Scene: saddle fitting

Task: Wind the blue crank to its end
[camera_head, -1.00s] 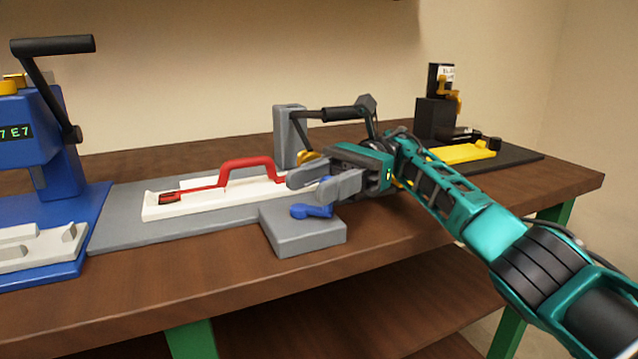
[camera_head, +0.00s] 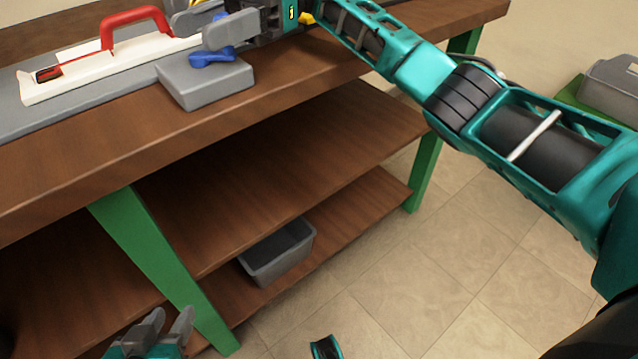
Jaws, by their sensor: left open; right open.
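The blue crank (camera_head: 210,57) sits on top of a grey block (camera_head: 207,88) at the bench's front edge. A small blue part shows at the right gripper's fingers. My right gripper (camera_head: 212,24) is open just above the crank, its fingers around or beside that blue part; I cannot tell whether they touch it.
A white rail with a red handle (camera_head: 135,25) lies on a grey plate left of the crank. The bench has green legs (camera_head: 160,260) and a lower shelf holding a grey bin (camera_head: 280,250). A grey box (camera_head: 610,88) stands at the far right.

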